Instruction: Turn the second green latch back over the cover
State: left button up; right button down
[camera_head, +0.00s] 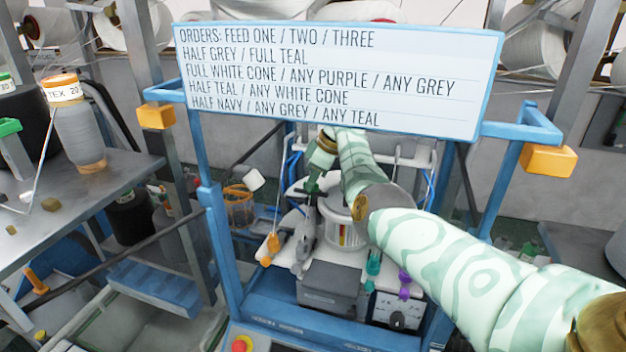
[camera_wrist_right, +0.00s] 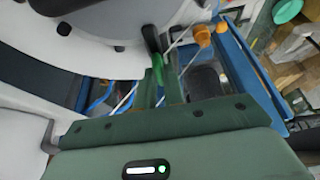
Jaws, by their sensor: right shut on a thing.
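My right gripper (camera_head: 313,186) reaches down over the left side of the knitting machine's round white head (camera_head: 338,212). In the right wrist view its two dark green fingers (camera_wrist_right: 160,88) are closed on a small bright green latch (camera_wrist_right: 158,66), at the edge of the pale round cover (camera_wrist_right: 95,42). The latch's far end meets a dark upright piece, and the fingers hide part of it. I cannot tell how far the latch is turned. My left gripper is not in view.
A blue frame (camera_head: 222,250) surrounds the machine, with an orders board (camera_head: 340,80) above. Teal (camera_head: 373,263) and purple (camera_head: 404,284) pieces hang at its front, and an orange one (camera_head: 270,248) at its left. A table with a grey cone (camera_head: 77,130) stands left.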

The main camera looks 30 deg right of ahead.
jog(key=shift+r, duration=0.1)
jog(key=c, duration=1.5)
grip_release()
